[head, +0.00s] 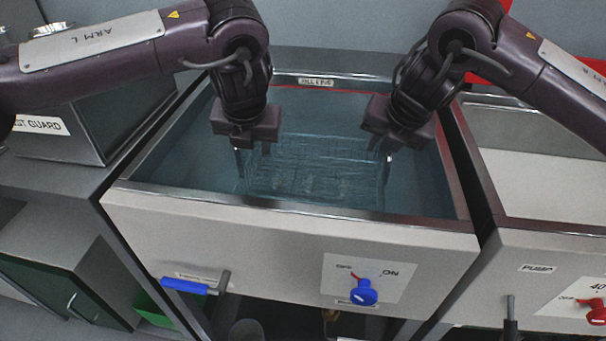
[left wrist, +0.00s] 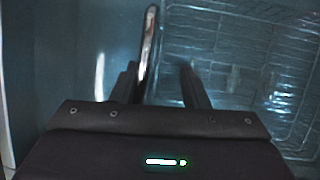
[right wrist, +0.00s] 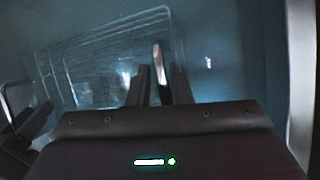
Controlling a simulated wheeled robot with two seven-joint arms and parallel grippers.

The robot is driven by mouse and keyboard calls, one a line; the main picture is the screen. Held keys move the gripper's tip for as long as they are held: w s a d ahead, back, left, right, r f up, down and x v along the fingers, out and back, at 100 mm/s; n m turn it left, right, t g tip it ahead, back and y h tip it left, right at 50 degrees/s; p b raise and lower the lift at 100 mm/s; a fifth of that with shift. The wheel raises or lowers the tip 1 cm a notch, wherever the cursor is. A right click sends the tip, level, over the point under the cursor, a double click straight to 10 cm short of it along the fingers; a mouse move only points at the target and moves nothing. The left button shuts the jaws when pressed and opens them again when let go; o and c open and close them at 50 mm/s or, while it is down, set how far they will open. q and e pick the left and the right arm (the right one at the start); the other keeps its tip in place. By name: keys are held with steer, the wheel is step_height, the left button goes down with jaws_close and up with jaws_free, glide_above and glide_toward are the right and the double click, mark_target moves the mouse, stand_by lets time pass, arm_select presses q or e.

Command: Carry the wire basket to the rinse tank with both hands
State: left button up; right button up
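The wire basket (head: 318,168) is a silvery mesh, low in the water of the middle tank and blurred by it. It also shows in the left wrist view (left wrist: 245,75) and the right wrist view (right wrist: 105,60). My left gripper (head: 252,160) is at its left end, fingers apart, with a bright upright metal bar (left wrist: 149,45) between them, close to the left finger. My right gripper (head: 382,152) is at its right end; a bright bar (right wrist: 160,65) stands between its fingers with little or no gap. Whether they press on it is unclear.
The middle tank (head: 290,230) has a raised metal rim around both grippers. Its front carries a blue knob (head: 363,291) and a blue-handled lever (head: 190,286). Another tank (head: 545,185) with a red knob (head: 597,312) adjoins on the right. A grey guard box (head: 75,150) stands left.

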arm_select(q)
steer(key=o, duration=0.4)
steer(key=shift+d+r, duration=0.25)
steer(key=shift+d, duration=0.5)
arm_select(e)
steer(key=o, duration=0.4)
steer(key=shift+s+a+r, duration=0.1)
steer(key=shift+a+r, duration=0.15)
steer(key=shift+a, duration=0.5)
arm_select(q)
steer(key=shift+a, duration=0.1)
arm_select(e)
steer(key=shift+d, duration=0.1)
arm_select(q)
steer(key=o, duration=0.9)
steer(key=shift+a, duration=0.15)
arm_select(e)
steer(key=shift+d, duration=0.15)
arm_select(q)
steer(key=v, duration=1.2)
steer(key=shift+s+a+f, duration=0.1)
